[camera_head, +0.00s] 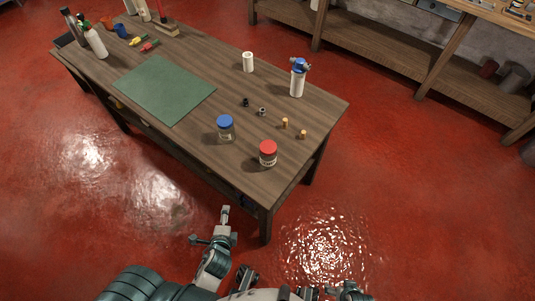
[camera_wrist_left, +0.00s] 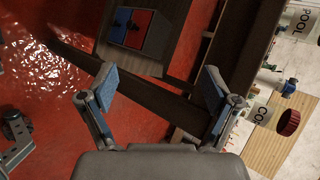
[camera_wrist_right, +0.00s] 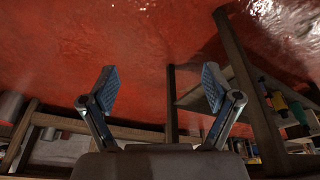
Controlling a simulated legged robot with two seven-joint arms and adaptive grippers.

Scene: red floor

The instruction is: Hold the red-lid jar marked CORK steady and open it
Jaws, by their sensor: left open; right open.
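The red-lid jar (camera_head: 268,154) stands upright near the front right corner of the dark wooden table, its red lid on. My right gripper is open and empty in the right wrist view (camera_wrist_right: 159,88), facing red floor. In the head view only part of the right arm shows at the bottom edge.
A blue-lid jar (camera_head: 225,129) stands left of the red-lid one. Small corks (camera_head: 285,123), dark small parts (camera_head: 246,102), a blue-topped canister (camera_head: 298,78) and a white roll (camera_head: 248,62) stand behind. A green mat (camera_head: 164,89) lies left. Bottles (camera_head: 95,40) stand far left.

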